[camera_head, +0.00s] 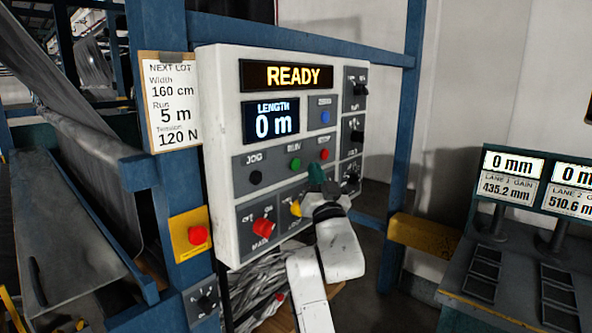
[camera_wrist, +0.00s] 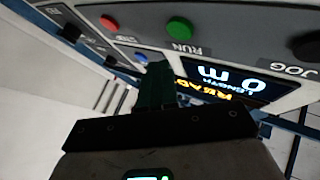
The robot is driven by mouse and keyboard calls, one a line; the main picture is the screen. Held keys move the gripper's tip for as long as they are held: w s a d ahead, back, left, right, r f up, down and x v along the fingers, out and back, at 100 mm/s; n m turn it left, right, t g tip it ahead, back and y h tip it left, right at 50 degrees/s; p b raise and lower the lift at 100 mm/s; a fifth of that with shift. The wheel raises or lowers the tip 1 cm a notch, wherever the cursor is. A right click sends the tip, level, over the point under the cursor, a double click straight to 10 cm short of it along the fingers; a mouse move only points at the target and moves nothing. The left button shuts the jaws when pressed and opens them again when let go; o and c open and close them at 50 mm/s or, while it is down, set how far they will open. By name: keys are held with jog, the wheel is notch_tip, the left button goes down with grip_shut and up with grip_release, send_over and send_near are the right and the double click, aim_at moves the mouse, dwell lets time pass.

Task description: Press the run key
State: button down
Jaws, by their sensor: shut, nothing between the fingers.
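The run key is a green round button (camera_head: 295,164) under the label RUN, in the middle row of the white control panel (camera_head: 222,130). In the wrist view, which shows the panel upside down, the green button (camera_wrist: 179,27) stands beyond my fingertips, with a visible space between. My gripper (camera_head: 317,170) is shut and empty, its dark green fingers in front of the panel, to the right of and a little below the green button. The shut fingers also show in the wrist view (camera_wrist: 158,68). Whether they touch the panel cannot be told.
A black JOG button (camera_head: 255,178) is left of the green one and a red button (camera_head: 324,154) is right of it. A blue button (camera_head: 325,117) sits above. The display (camera_head: 286,76) reads READY; the length display (camera_head: 271,121) reads 0 m. Knobs line the lower row and right side.

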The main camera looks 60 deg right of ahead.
jog(key=shift+w+d+b, duration=0.25)
jog(key=shift+w+b, duration=0.15)
jog(key=shift+w, duration=0.7)
jog(key=shift+w, duration=0.1)
dwell(1.2)
jog(key=shift+w+d+b, duration=0.1)
jog(key=shift+w+b, duration=0.2)
jog(key=shift+w+d+b, duration=0.1)
jog(key=shift+w+b, duration=0.2)
jog(key=shift+w, duration=0.1)
dwell(0.7)
jog(key=shift+s, duration=0.1)
jog(key=shift+s+a+p, duration=0.2)
jog(key=shift+s+p, duration=0.1)
jog(key=shift+s, duration=0.4)
jog(key=s+p, duration=0.1)
jog(key=s, duration=0.1)
jog(key=s+a, duration=0.1)
jog(key=s, duration=0.2)
jog(key=shift+a+p, duration=0.1)
jog(key=shift+p, duration=0.25)
